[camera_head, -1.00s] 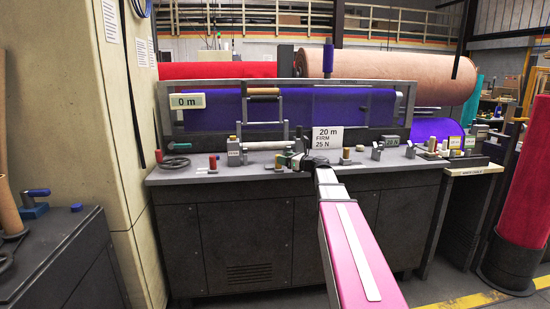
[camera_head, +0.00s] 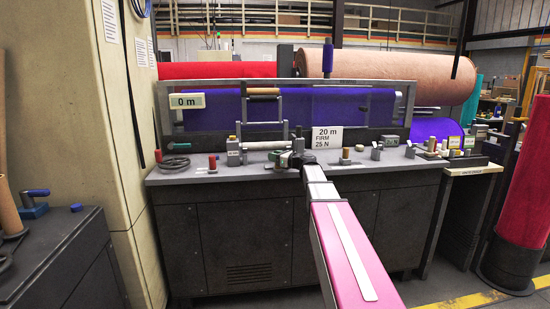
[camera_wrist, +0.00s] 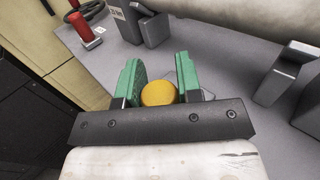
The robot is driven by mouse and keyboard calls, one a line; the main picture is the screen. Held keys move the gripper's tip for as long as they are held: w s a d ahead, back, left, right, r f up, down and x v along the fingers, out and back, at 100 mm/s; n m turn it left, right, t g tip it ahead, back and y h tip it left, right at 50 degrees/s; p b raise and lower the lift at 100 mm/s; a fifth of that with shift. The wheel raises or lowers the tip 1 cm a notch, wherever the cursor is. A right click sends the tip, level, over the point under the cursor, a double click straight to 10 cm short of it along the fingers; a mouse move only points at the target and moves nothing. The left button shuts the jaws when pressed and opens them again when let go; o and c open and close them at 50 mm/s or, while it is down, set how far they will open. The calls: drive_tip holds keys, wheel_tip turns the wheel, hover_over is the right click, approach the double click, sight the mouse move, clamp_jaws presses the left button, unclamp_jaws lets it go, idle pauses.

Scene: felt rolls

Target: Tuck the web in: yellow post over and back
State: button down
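The yellow post (camera_wrist: 158,93) shows as a round yellow top in the wrist view, seen from above. My gripper (camera_wrist: 160,72) has green fingers, one on each side of this top. The fingers lie close against it, with no clear gap at either side. The post's lower part is hidden. In the head view my gripper (camera_head: 294,159) is over the bench top, below the tension card, and hides the yellow post. The blue-violet web (camera_head: 225,108) hangs behind the bench frame.
The tension card (camera_head: 326,138) stands just right of my gripper. A pale roller (camera_head: 265,145) lies close behind.

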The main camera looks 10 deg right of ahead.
drive_tip(key=w, duration=0.4)
drive_tip(key=shift+w, duration=0.3)
drive_tip(key=c, duration=0.8)
unclamp_jaws()
drive_tip(key=shift+s+d, duration=0.1)
drive_tip(key=shift+s, duration=0.05)
drive_tip(key=v, duration=1)
drive_tip(key=shift+s+d, duration=0.15)
drive_tip(key=shift+d, duration=0.05)
